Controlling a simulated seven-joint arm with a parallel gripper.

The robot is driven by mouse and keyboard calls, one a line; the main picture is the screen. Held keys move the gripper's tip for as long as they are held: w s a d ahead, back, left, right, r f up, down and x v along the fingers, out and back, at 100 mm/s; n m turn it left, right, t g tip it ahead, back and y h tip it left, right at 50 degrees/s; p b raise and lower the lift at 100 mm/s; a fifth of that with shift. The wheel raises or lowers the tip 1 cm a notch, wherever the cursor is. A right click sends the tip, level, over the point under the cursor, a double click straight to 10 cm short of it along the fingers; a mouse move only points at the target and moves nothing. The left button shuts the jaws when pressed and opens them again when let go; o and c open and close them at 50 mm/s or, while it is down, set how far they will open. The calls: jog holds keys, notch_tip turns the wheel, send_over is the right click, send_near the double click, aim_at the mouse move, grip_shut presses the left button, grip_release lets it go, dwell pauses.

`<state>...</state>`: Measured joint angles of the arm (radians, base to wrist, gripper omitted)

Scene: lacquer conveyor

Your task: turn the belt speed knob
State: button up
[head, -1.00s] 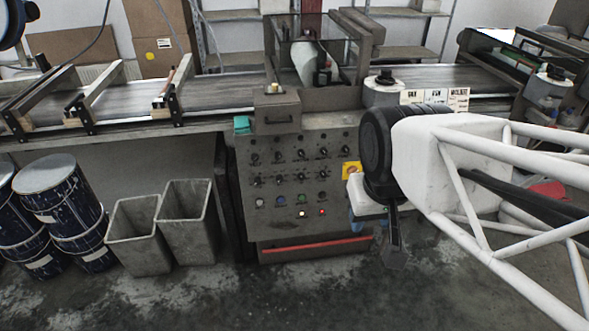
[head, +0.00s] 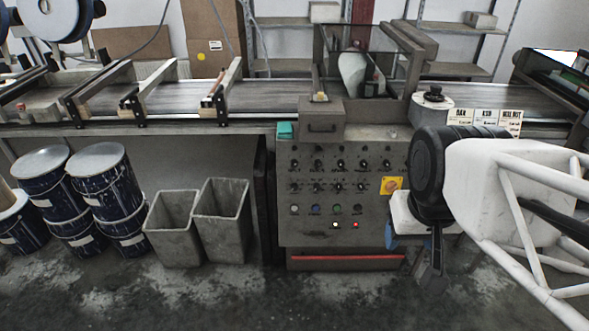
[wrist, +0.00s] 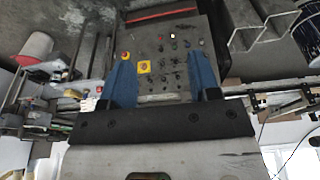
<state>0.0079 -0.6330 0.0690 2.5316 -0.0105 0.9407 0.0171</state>
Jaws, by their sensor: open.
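The control panel (head: 345,215) stands upright on the front of the machine. It carries rows of small black knobs (head: 340,165), with coloured buttons and lit lamps below. The labels are too small to read, so I cannot tell which knob is belt speed. The wrist view shows the panel (wrist: 185,30) upside down, with the knobs (wrist: 168,75) between and beyond my blue fingers. My gripper (wrist: 161,56) is open and empty, apart from the panel. In the head view my gripper (head: 436,250) is right of the panel, partly hidden by my wrist.
A yellow switch plate (head: 391,186) sits at the panel's right edge. A metal box (head: 322,122) juts out above the knobs. Grey bins (head: 222,212) and blue drums (head: 105,190) stand on the floor to the left. Floor in front of the panel is clear.

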jog(key=w+a+f+t, duration=0.2)
jog(key=w+f, duration=0.1)
jog(key=w, duration=0.8)
jog(key=w+a+f+n+t+y, duration=0.1)
jog(key=w+a+f+t, duration=0.15)
jog(key=w, duration=0.95)
jog(key=w+a+f+t, duration=0.2)
jog(key=w+f, duration=0.1)
jog(key=w, duration=0.8)
jog(key=w+a+f+n+t, duration=0.1)
jog(key=w+a+f+t, duration=0.3)
jog(key=w+f, duration=1)
jog(key=w+a+f+t, duration=0.1)
jog(key=w+a+f, duration=0.35)
jog(key=f, duration=0.35)
jog(key=n+t, duration=0.1)
jog(key=t, duration=0.3)
send_near(295, 189)
jog(key=shift+w+d+r+y, duration=0.1)
jog(key=shift+w+r+y, duration=0.05)
jog(key=shift+w+y, duration=0.3)
jog(key=shift+w, duration=0.1)
jog(key=shift+w+a, duration=0.2)
jog(key=shift+w, duration=1.7)
jog(key=shift+w+a, duration=0.15)
jog(key=shift+w, duration=1.75)
